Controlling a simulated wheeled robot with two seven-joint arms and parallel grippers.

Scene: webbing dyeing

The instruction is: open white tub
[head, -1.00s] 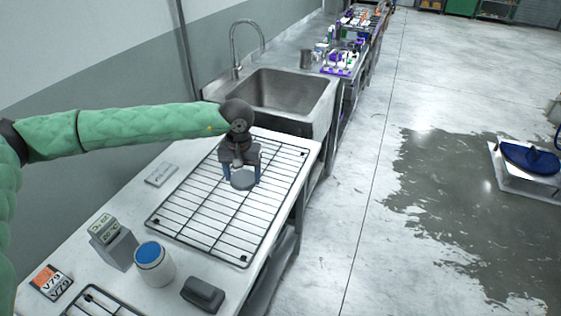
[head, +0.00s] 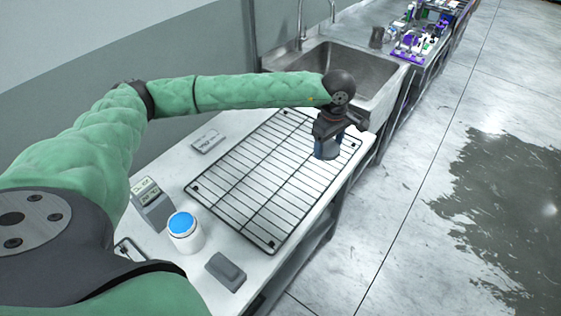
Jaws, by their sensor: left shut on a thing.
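The white tub (head: 187,243) stands upright on the white worktop at the left front. Its round top is blue inside a white rim; I cannot tell whether that blue is a cover or what is in the tub. My left gripper (head: 327,152) is well to the right of the tub, over the far right part of the black wire rack. It is shut on a grey round piece, which the fingers mostly hide now. I cannot tell whether the piece touches the rack. My right gripper is not in view.
The black wire rack (head: 232,188) covers much of the worktop. A grey display box (head: 152,205) stands left of the tub, and a dark grey block (head: 225,271) lies to its right. A small label plate (head: 207,141) lies behind. A steel sink (head: 350,73) adjoins the far end.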

